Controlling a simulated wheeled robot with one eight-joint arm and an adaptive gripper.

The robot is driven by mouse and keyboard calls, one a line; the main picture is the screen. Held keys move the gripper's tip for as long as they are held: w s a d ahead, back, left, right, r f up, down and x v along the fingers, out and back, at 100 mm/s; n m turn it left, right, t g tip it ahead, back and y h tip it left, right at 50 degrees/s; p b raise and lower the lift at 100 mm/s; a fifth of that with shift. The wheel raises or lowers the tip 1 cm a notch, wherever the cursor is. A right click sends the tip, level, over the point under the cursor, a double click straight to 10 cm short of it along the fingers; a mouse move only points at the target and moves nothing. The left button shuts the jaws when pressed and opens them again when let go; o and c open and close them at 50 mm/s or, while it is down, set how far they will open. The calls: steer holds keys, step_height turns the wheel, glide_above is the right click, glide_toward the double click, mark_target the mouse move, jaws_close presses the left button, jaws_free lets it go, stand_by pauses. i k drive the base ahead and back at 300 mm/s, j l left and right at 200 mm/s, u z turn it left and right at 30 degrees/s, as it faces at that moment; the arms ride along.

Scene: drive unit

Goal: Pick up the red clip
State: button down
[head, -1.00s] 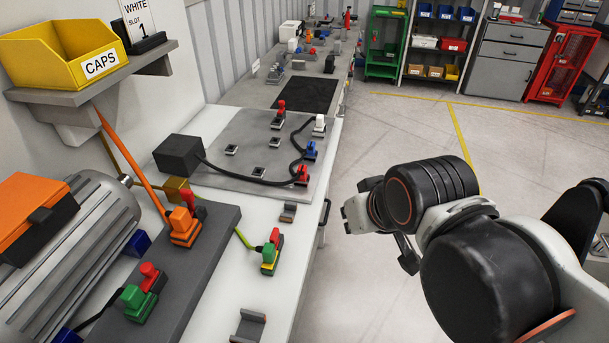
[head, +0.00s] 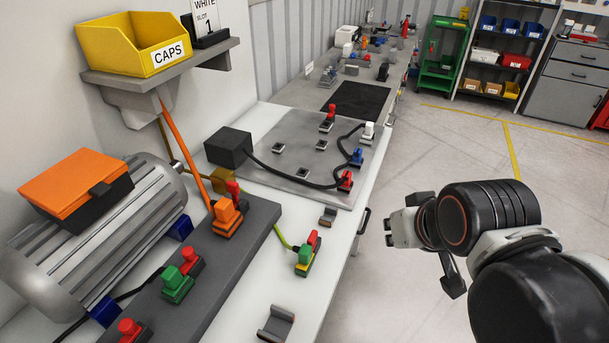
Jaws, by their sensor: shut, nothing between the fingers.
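Several small red pieces could be the red clip; I cannot tell which. One red piece (head: 345,181) sits at the front right corner of the grey plate (head: 270,165), at a black cable's end. Another red piece (head: 328,112) stands at the plate's back. More red pieces show on the dark grey block: one behind the orange connector (head: 227,216), one (head: 190,259) beside the green connector (head: 177,285), and one (head: 129,328) at the bottom edge. A red-topped green and yellow connector (head: 308,254) lies on the white bench. My gripper (head: 392,228) is shut, empty, and apart from the bench, over the floor.
A grey motor (head: 95,235) with an orange-lidded box (head: 75,185) stands at left. A yellow CAPS bin (head: 140,45) sits on a wall shelf. Grey brackets (head: 277,323) lie near the bench's right edge. The floor right of the bench is open.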

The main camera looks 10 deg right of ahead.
mark_target(346, 175)
steer(key=u, duration=0.35)
steer(key=i+l+u, duration=0.15)
steer(key=u, duration=0.25)
steer(key=i+l+u, duration=0.1)
steer(key=l+u, duration=1.05)
steer(key=i+j, duration=0.05)
